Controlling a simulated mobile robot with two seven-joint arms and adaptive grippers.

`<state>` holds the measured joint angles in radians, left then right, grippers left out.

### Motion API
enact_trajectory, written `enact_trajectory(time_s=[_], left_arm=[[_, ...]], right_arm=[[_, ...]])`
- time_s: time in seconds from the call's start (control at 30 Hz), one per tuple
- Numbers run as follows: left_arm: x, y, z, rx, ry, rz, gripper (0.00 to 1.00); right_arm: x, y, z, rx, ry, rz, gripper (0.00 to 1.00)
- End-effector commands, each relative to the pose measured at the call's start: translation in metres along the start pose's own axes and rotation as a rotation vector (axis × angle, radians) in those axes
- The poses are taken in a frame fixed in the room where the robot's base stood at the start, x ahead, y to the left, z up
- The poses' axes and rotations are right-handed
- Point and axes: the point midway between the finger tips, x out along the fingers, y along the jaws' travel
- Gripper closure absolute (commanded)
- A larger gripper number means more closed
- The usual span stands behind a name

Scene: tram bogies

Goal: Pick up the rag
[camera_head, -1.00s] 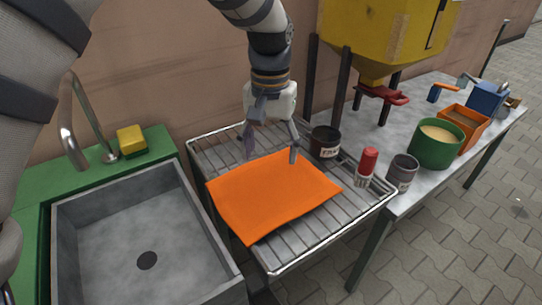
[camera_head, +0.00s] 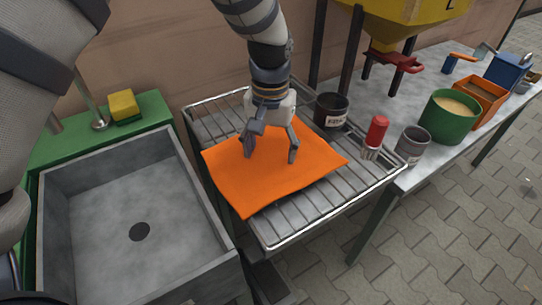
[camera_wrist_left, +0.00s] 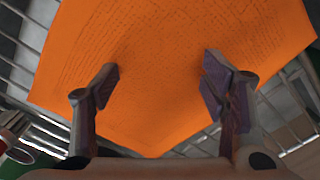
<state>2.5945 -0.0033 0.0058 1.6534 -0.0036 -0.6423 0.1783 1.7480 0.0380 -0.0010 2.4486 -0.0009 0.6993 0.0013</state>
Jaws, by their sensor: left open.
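The rag is an orange cloth (camera_head: 265,185) lying spread flat on a wire rack (camera_head: 300,232). It also fills much of the left wrist view (camera_wrist_left: 165,75). My left gripper (camera_head: 270,158) is over the upper part of the rag with its fingers pointing down. In the left wrist view my left gripper (camera_wrist_left: 160,85) has its two fingers wide apart, with only the rag behind the gap. The fingertips are close to the cloth; I cannot tell whether they touch it. My right gripper is not in view.
A grey sink (camera_head: 135,235) stands left of the rack, with a yellow sponge (camera_head: 123,104) behind it. To the right are a dark can (camera_head: 331,110), a red-topped bottle (camera_head: 375,135), a grey cup (camera_head: 411,145) and a green pot (camera_head: 448,115). A yellow hopper (camera_head: 415,22) stands behind.

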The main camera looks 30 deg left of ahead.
Motion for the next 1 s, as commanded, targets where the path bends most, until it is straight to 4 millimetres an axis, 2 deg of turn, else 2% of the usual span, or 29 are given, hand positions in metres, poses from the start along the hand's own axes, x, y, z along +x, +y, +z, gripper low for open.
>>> enact_trajectory(time_s=[0.4, 1.0], left_arm=[[0.0046, 0.0000, 0.0001, 0.000, -0.001, 0.000, 0.33], [0.0074, 0.0001, 0.0021, 0.000, -0.008, -0.001, 1.00]], right_arm=[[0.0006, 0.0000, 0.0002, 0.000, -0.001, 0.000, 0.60], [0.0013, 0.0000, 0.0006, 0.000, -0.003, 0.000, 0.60]])
